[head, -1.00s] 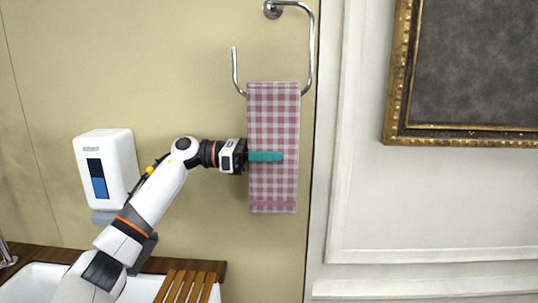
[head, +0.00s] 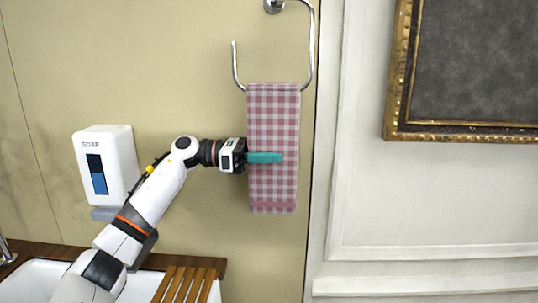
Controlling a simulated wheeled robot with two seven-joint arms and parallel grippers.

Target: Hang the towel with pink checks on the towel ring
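The towel with pink checks (head: 272,120) hangs straight and flat at the towel ring (head: 312,50). Its top edge lies just above the level of the ring's lower bar and hides that bar, so I cannot see how far the cloth wraps it. The metal ring has an open upright end at the left. My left gripper (head: 264,158) reaches in from the left at the towel's mid-height. One teal finger lies across the towel's front; the other is hidden, apparently behind the cloth, and the gripper seems shut on the towel. My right gripper is not in view.
A white soap dispenser (head: 105,165) is on the wall at the left, close to my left arm. Below are a wooden counter (head: 40,250), a basin and a slatted wooden piece (head: 184,284). A gilt picture frame (head: 399,80) hangs at the right.

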